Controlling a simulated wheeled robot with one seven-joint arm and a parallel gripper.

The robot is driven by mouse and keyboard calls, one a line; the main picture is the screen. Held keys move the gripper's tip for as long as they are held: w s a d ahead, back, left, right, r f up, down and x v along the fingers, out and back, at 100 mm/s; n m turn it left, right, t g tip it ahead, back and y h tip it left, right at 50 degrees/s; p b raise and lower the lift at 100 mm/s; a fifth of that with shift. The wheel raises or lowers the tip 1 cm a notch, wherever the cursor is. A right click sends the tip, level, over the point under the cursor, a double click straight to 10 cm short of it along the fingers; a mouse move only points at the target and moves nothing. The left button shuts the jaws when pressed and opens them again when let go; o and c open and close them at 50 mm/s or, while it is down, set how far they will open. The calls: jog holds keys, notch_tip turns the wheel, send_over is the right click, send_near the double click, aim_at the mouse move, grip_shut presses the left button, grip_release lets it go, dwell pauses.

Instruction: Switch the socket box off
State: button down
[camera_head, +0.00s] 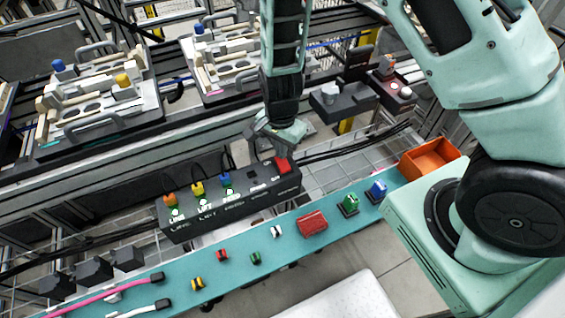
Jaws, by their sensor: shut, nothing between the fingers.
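The socket box (222,207) is a long black box behind the teal shelf, in the middle of the view. Orange, yellow and blue plugs stand upright on its top, with small green marks in front of them. A red switch (283,164) sits at its right end; its exact position is too small to tell. My gripper (279,145) points down just above and behind this right end, close to the red switch. It is shut and holds nothing. Whether its fingertips touch the switch or the box cannot be told from this angle.
The teal shelf (330,245) carries small coloured connectors, a red block (312,223) and an orange bin (430,157). Pallet fixtures with handles (95,100) stand at the back left. A grey box with red and white buttons (398,90) stands behind. Black cables run right from the socket box.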

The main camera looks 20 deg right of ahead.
jog(key=shift+f+b, duration=0.55)
jog(key=shift+f, duration=0.35)
jog(key=shift+r, duration=0.1)
notch_tip(320, 180, up, 7)
jog(key=p, duration=0.7)
dwell(0.4)
dwell(0.3)
jog(key=s+a+r+n+y, duration=0.1)
jog(key=s+a+r+n, duration=0.3)
jog(key=s+r+n, duration=0.45)
jog(key=s+a+r+n+y, duration=0.1)
jog(key=s+a+r+n, duration=0.35)
jog(key=r, duration=0.65)
jog(key=s+d+r+n+h, duration=0.1)
jog(key=s+d+r+n, duration=0.1)
jog(key=s+r+n, duration=0.2)
jog(key=s+n, duration=0.2)
jog(key=s, duration=0.1)
jog(key=shift+d+n, duration=0.15)
jog(key=shift+n, duration=0.25)
